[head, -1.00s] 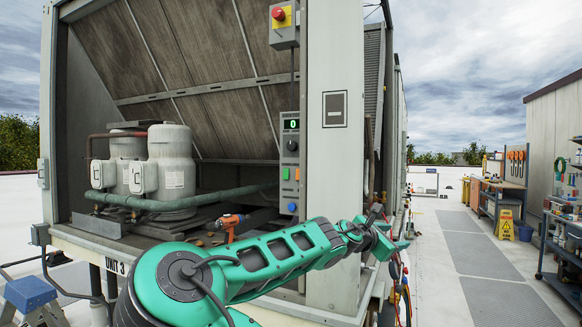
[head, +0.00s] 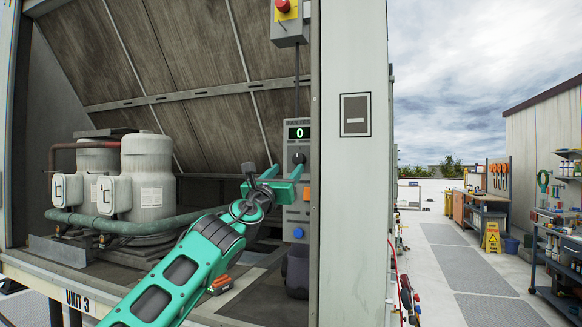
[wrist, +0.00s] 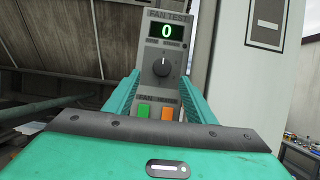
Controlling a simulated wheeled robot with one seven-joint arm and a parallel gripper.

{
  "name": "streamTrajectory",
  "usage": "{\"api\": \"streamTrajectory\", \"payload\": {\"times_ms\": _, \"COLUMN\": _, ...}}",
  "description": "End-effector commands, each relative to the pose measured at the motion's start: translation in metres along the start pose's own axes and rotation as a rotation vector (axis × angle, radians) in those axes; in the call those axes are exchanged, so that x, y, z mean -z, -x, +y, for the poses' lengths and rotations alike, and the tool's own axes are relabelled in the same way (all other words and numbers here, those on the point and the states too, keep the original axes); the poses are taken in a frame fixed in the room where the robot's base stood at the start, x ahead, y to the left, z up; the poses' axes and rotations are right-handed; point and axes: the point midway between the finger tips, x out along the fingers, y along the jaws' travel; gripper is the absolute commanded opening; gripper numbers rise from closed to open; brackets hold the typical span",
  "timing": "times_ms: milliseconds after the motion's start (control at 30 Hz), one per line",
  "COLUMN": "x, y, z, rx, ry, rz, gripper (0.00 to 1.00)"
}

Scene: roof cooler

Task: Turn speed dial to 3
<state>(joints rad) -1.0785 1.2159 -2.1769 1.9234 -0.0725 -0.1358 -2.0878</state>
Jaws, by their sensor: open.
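The speed dial (wrist: 162,67) is a dark round knob on the grey fan test panel (wrist: 184,56), its pointer upward in the wrist view. The green display (wrist: 166,31) above it reads 0. In the head view the dial (head: 299,158) sits below the display, just beyond my gripper. My gripper (head: 275,172) is open and empty, its teal fingers pointing at the panel. In the wrist view the fingers stand either side of the lower panel, and the dial shows between and above their tips, seemingly apart from them.
A green button (wrist: 143,110) and an orange button (wrist: 167,114) sit below the dial. A red emergency button (head: 283,6) is above the panel. The pale cabinet post (head: 350,200) stands close on the right. Compressors (head: 148,180) and pipes fill the left.

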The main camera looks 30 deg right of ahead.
Motion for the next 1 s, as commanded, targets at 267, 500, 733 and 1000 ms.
{"api": "streamTrajectory", "payload": {"times_ms": 267, "x": 0.001, "y": -0.052, "z": -0.005, "rx": 0.006, "ry": 0.000, "rz": 0.001, "gripper": 0.50}}
{"api": "streamTrajectory", "payload": {"times_ms": 500, "x": 0.001, "y": -0.076, "z": -0.004, "rx": 0.005, "ry": 0.000, "rz": 0.001, "gripper": 0.50}}
{"api": "streamTrajectory", "payload": {"times_ms": 733, "x": 0.001, "y": -0.080, "z": -0.003, "rx": 0.004, "ry": -0.001, "rz": 0.001, "gripper": 0.50}}
{"api": "streamTrajectory", "payload": {"times_ms": 1000, "x": 0.001, "y": -0.080, "z": -0.003, "rx": 0.004, "ry": -0.001, "rz": 0.001, "gripper": 0.21}}
